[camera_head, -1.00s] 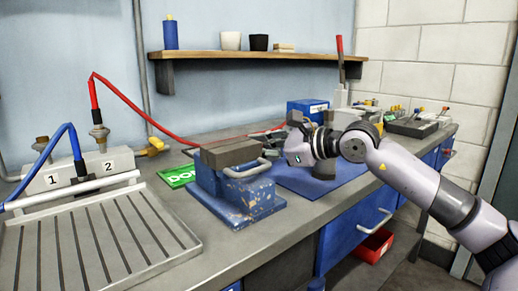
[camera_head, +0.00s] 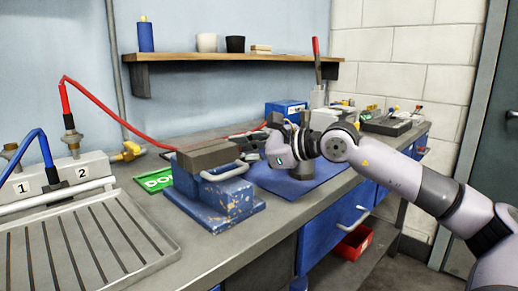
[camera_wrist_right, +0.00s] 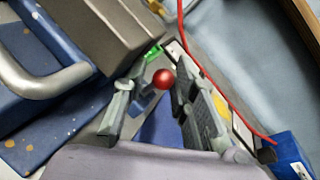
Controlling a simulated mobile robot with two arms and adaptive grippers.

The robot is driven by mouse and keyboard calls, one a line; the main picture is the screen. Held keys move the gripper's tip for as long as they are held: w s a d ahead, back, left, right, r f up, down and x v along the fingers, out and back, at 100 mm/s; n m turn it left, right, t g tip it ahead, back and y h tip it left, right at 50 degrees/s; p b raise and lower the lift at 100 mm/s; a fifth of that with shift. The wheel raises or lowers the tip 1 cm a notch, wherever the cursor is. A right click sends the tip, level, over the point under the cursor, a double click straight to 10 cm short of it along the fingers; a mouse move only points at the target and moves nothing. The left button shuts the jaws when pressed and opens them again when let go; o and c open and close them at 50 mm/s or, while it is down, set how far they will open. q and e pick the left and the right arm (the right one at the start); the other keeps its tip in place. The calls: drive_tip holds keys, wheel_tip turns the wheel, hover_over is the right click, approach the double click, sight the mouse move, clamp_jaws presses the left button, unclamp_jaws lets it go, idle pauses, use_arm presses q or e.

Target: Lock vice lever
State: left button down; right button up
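The vice has a blue, paint-chipped base (camera_head: 222,200) and a grey jaw block (camera_head: 208,155) with a pale curved handle (camera_head: 226,172). It stands on the bench left of my right gripper. In the right wrist view the jaw block (camera_wrist_right: 95,32) and handle (camera_wrist_right: 40,82) fill the upper left. A red ball knob (camera_wrist_right: 163,78) shows between the fingers of my right gripper (camera_wrist_right: 155,95), which are spread apart. I cannot tell whether they touch it. In the head view my arm hides most of the fingers. My left gripper is not in view.
A blue mat (camera_head: 300,180) lies under my right arm. A ribbed tray (camera_head: 85,245) and a manifold with red and blue hoses (camera_head: 60,175) are at left. A blue box (camera_head: 285,109) and a shelf (camera_head: 230,57) stand behind.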

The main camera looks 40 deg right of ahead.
drive_tip(key=shift+v, duration=3.25)
drive_tip(key=shift+d+f, duration=0.1)
